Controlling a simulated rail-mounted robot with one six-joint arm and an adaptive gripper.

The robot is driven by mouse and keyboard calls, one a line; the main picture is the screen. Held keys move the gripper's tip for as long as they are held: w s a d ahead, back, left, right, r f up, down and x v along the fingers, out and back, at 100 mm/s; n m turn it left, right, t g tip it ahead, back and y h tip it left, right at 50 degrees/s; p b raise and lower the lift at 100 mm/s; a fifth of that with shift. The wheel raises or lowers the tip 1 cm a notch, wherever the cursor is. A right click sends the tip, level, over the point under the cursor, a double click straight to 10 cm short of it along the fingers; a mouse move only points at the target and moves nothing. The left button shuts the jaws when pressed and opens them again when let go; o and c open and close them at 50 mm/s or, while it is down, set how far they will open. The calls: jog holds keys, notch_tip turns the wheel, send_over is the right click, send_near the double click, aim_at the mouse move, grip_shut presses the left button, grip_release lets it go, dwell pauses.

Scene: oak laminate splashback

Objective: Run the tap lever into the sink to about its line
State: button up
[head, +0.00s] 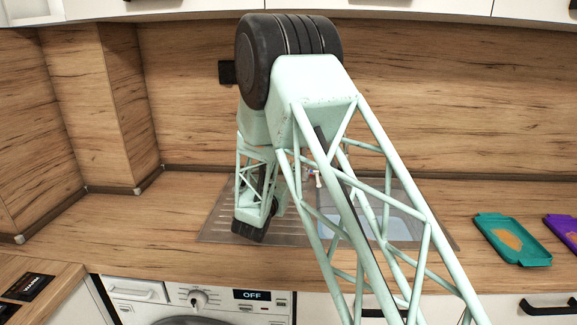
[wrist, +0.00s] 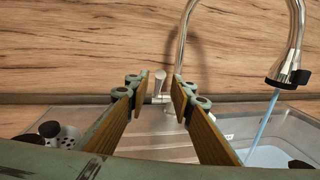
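The chrome tap lever (wrist: 159,84) stands upright behind the sink in the wrist view, seen in the gap between my fingertips. My gripper (wrist: 160,91) is open and empty, its two wood-coloured fingers apart; I cannot tell whether either touches the lever. The tap spout (wrist: 296,40) arches to the right, and a thin blue water stream (wrist: 268,122) falls from its dark tip. Pale blue water (wrist: 268,157) lies in the sink (wrist: 225,128) basin; no fill line can be made out. In the head view my arm hides much of the sink (head: 222,222) and the tap.
A teal tray (head: 541,262) with an orange patch and a purple tray (head: 553,222) lie on the worktop at right. A washing machine (head: 175,297) showing OFF is below the counter. The wooden splashback (head: 450,95) rises close behind the tap. The worktop left of the sink is clear.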

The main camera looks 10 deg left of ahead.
jog(key=shift+w+d+b, duration=0.15)
jog(key=shift+w+b, duration=0.05)
jog(key=shift+w, duration=1.05)
jog(key=shift+w+d+b, duration=0.1)
jog(key=shift+w+b, duration=0.1)
jog(key=shift+w, duration=1.05)
jog(key=shift+c, duration=0.6)
grip_shut()
